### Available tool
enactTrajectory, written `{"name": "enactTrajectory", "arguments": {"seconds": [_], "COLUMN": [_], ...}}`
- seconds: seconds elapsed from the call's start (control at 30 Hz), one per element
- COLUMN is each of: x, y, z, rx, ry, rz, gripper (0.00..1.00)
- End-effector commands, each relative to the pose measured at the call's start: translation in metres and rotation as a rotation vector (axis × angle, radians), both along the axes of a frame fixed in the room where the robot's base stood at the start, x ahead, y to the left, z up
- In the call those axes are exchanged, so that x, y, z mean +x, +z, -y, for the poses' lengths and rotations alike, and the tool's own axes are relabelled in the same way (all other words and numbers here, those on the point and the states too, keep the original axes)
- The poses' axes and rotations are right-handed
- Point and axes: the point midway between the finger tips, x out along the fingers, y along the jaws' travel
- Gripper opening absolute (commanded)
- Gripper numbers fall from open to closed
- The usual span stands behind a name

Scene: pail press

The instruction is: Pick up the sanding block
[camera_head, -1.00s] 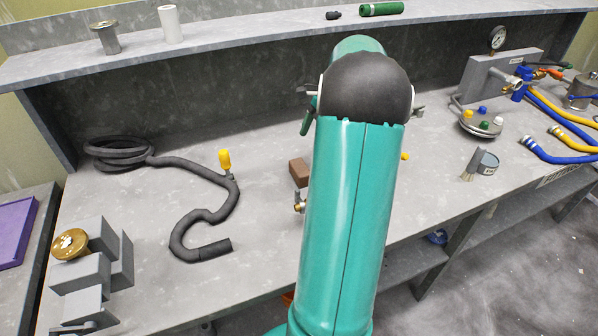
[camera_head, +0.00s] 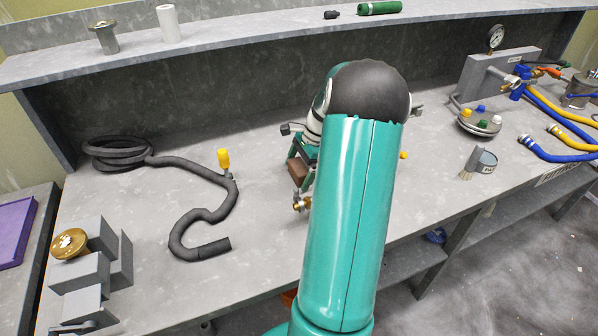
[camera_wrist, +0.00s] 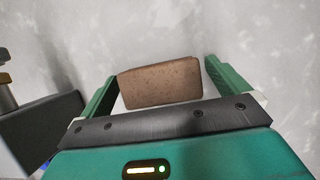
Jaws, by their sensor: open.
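The sanding block is a brown, speckled rectangular block (camera_wrist: 160,83). In the wrist view it lies between the two green fingers of my gripper (camera_wrist: 160,88), with a narrow gap to the left finger and a slightly wider one to the right. My gripper is open around it and not closed on it. In the head view the block (camera_head: 297,172) shows on the bench just left of my arm, with my gripper (camera_head: 300,160) over it. My arm hides part of the gripper and the bench behind it.
A black hose (camera_head: 205,215) with a yellow-handled valve (camera_head: 225,160) lies to the left. A brush (camera_head: 478,163) lies to the right. Grey blocks (camera_head: 85,270) stand at the front left.

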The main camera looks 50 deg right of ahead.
Motion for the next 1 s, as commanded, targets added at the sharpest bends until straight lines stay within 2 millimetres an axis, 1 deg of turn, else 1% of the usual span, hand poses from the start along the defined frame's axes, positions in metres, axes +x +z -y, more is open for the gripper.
{"name": "enactTrajectory", "arguments": {"seconds": [0.07,0.2,0.3,0.57,0.67,0.77,0.87,0.9,1.0], "x": [0.000,0.000,0.000,0.000,0.000,0.000,0.001,0.001,-0.007], "y": [0.000,0.001,0.001,0.001,0.005,0.012,0.024,0.031,0.047], "z": [0.000,0.000,0.000,0.000,0.000,0.000,0.001,0.000,-0.009], "rx": [0.000,0.000,0.000,0.000,-0.002,-0.003,-0.003,-0.004,-0.005], "ry": [0.000,0.000,0.000,0.000,0.001,0.000,0.000,0.001,0.001], "rz": [0.000,0.000,0.000,0.001,0.001,0.001,0.002,0.002,0.000], "gripper": [0.98,0.71,0.53,0.53,0.53,0.53,0.53,0.53,0.53]}}
